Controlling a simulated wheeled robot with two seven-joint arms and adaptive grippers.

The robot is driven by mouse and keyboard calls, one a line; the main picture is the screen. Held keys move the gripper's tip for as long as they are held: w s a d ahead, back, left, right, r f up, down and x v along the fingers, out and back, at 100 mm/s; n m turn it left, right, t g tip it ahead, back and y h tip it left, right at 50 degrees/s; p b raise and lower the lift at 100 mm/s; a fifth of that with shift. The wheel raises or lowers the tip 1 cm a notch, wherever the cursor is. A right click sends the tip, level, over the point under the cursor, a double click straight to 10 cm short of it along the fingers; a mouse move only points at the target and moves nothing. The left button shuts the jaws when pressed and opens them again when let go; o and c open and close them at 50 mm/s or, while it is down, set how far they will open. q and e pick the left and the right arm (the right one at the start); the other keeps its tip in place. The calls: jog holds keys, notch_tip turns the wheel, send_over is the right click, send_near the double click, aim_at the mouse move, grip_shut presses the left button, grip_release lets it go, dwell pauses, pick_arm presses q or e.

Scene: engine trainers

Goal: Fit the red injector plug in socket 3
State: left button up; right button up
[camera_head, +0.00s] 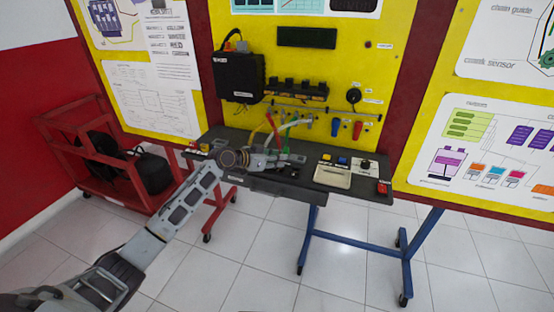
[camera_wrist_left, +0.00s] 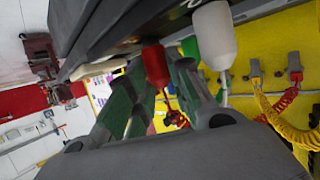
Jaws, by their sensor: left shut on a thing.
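My left gripper (camera_head: 290,160) reaches over the dark bench top in the head view, close to the yellow panel. In the left wrist view its grey-green fingers (camera_wrist_left: 158,85) are closed around a red cylindrical part, which I take for the red injector plug (camera_wrist_left: 156,65). The plug's far end is against or near a dark block, and I cannot tell whether they touch. A white cylinder (camera_wrist_left: 214,35) stands beside the right finger. The numbers of the sockets cannot be read, so I cannot tell which is socket 3. My right gripper is not in view.
The bench (camera_head: 345,187) holds a cream tray (camera_head: 333,176) and a red box (camera_head: 383,187). Coiled yellow (camera_wrist_left: 285,125) and red (camera_wrist_left: 290,92) cables hang by the panel, close to the fingers. A black box (camera_head: 238,77) is on the panel. A red cart (camera_head: 85,150) stands left.

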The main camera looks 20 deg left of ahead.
pick_arm(q)
jog(key=shift+f, duration=0.3)
dwell(0.4)
jog(key=o, duration=0.6)
jog(key=shift+s+a, duration=0.1)
jog(key=shift+r+p+v, duration=0.2)
jog(key=shift+p+v, duration=0.2)
jog(key=shift+v, duration=0.75)
jog(key=shift+r+p+v, duration=0.25)
jog(key=shift+p+v, duration=0.15)
jog(key=shift+v, duration=0.8)
notch_tip(320, 180, up, 4)
jog(key=p, duration=0.3)
jog(key=shift+r, duration=0.1)
